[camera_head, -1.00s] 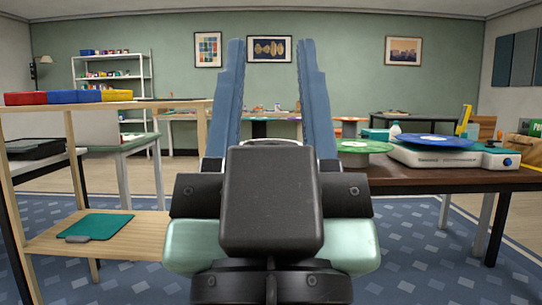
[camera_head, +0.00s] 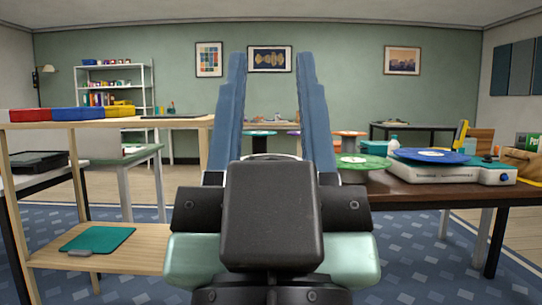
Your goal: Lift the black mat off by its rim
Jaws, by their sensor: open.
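I cannot pick out the black mat with certainty. A white turntable (camera_head: 470,176) stands on the dark brown table at the right, with a blue disc (camera_head: 432,155) on top. Any mat under that disc is hidden. A thin dark flat thing (camera_head: 172,117) lies on the wooden shelf top at the left, too edge-on to identify. My gripper (camera_head: 271,56) is open and empty in the middle of the view. Its two long blue fingers point up and stand well apart, left of the turntable and touching nothing.
A green disc (camera_head: 360,162) lies left of the turntable on the brown table (camera_head: 430,188). Red, blue and yellow boxes (camera_head: 77,113) sit on the left wooden shelf. A teal mat (camera_head: 98,238) lies on its lower board. Blue carpet shows between the furniture.

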